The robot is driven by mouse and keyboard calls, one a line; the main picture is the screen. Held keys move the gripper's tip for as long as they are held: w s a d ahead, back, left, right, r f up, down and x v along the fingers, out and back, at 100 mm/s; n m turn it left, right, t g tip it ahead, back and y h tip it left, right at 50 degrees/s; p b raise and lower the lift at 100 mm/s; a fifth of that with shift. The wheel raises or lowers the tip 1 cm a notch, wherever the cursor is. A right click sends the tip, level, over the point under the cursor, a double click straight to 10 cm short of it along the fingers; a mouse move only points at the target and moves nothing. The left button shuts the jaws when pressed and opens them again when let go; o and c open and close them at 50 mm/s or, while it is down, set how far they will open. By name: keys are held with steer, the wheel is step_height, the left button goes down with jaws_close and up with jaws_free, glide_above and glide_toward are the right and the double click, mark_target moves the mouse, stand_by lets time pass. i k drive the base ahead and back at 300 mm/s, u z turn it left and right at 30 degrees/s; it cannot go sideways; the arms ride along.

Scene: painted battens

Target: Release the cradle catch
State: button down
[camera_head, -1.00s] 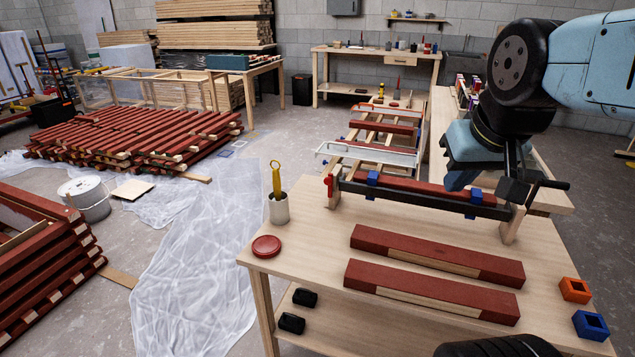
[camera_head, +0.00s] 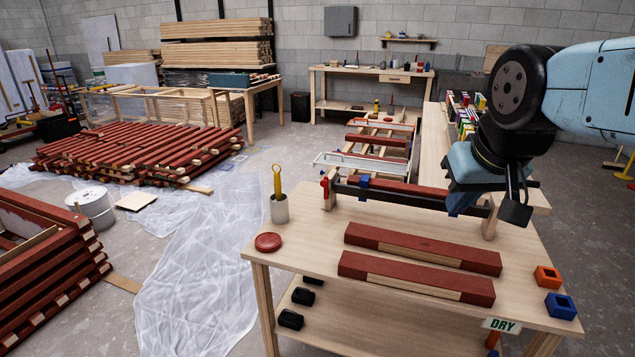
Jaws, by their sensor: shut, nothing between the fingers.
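The cradle (camera_head: 420,195) stands at the back of the near table, a long dark bar between pale wooden end posts. A red batten lies along it, with blue pieces near each end. A small red knob-like part (camera_head: 325,187) sits at its left post; I cannot tell whether this is the catch. My gripper (camera_head: 516,208) is at the cradle's right end, pointing down, shut and empty. It and my wrist hide part of that end, so I cannot tell whether it touches the cradle or a handle there.
Two red-and-bare-wood battens (camera_head: 422,248) lie on the near table (camera_head: 300,240). A cup with a yellow-handled tool (camera_head: 280,208), a red disc (camera_head: 268,242), and orange (camera_head: 547,277) and blue (camera_head: 560,306) blocks are there too. A DRY sign (camera_head: 501,325) is at the front right.

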mark_target(324, 184)
steer(key=z, duration=0.15)
steer(key=i, duration=0.95)
steer(key=u, duration=0.1)
